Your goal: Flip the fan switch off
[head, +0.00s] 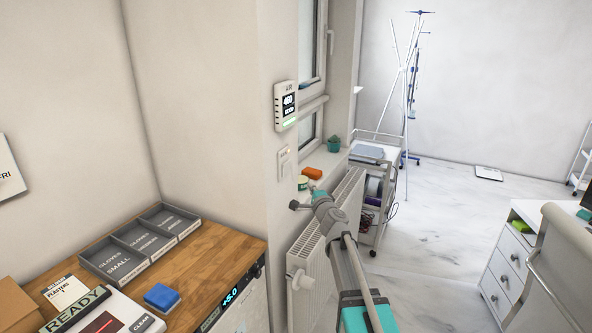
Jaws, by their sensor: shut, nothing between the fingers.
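A small white wall switch plate (284,162) is on the wall just below the air display. Its label is too small to read, and I cannot tell which way its rocker is tipped. My gripper (296,205) is at the end of my arm, below and slightly right of the switch in the picture, in front of the radiator and window sill. It looks shut and empty. It appears apart from the switch, which is not hidden.
An air display (286,105) reading 460 hangs above the switch. A wooden counter (205,262) holds a glove tray (88,262). A trolley (366,231) stands behind.

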